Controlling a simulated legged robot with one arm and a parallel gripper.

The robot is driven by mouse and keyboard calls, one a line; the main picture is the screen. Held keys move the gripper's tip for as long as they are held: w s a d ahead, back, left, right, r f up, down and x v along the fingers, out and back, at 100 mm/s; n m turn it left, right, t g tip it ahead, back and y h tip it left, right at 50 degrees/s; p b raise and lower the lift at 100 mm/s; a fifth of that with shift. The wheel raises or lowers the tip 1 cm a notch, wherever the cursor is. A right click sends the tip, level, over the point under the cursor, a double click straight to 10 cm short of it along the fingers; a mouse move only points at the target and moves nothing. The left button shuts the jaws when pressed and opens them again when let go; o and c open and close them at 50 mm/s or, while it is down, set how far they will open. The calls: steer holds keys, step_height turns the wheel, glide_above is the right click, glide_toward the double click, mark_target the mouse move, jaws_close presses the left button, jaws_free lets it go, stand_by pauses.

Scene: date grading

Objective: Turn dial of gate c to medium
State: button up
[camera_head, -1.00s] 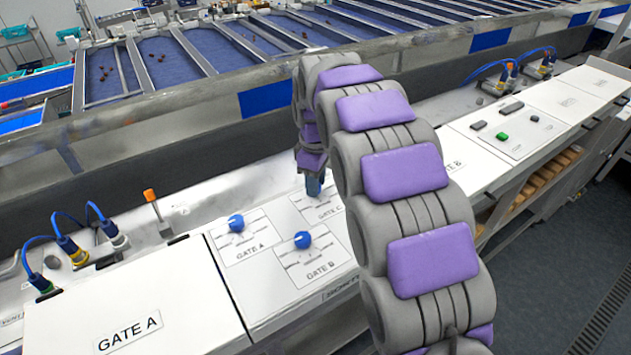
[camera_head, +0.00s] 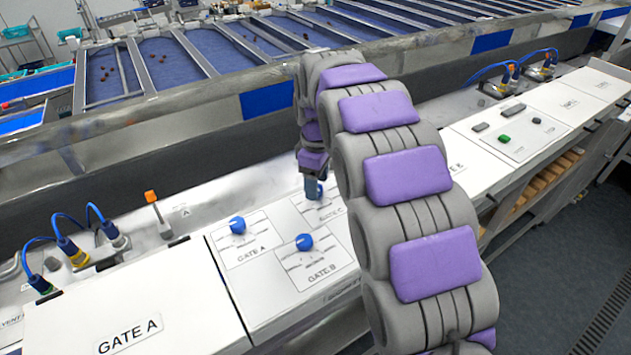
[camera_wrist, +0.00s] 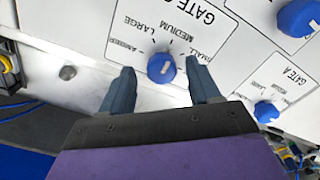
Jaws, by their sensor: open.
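The gate C dial (camera_wrist: 161,68) is a round blue knob with a white mark, on a white label lettered SMALL, MEDIUM and LARGE. I cannot tell for sure which word its mark points to. My gripper (camera_wrist: 160,77) is open, with one finger on each side of the dial and visible gaps between. In the head view my gripper (camera_head: 311,187) is low over the gate C label (camera_head: 325,210), and the dial (camera_head: 320,190) shows only partly behind it.
The gate A dial (camera_head: 237,225) and gate B dial (camera_head: 304,242) sit close by on the same panel. An orange-tipped lever (camera_head: 151,197) and blue-cabled connectors (camera_head: 73,250) stand to the left. A low wall (camera_head: 190,150) runs behind the panel.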

step_height(320, 180, up, 17)
steer(key=p, duration=0.4)
steer(key=shift+a+f, duration=0.15)
stand_by(0.4)
steer(key=s+d+f+m+b, duration=0.4)
steer(key=s+f, duration=0.6)
steer(key=s, duration=0.3)
steer(key=s+d+f+m+g+b, duration=0.1)
steer(key=s+d+f+m+b, duration=0.4)
steer(key=s+f+b, duration=0.3)
steer(key=s+d+f+m+b, duration=0.5)
steer(key=s+f, duration=0.8)
steer(key=s, duration=0.6)
steer(key=shift+d+f+g+b, duration=0.15)
steer(key=shift+d+g+b, duration=0.25)
steer(key=shift+d, duration=0.7)
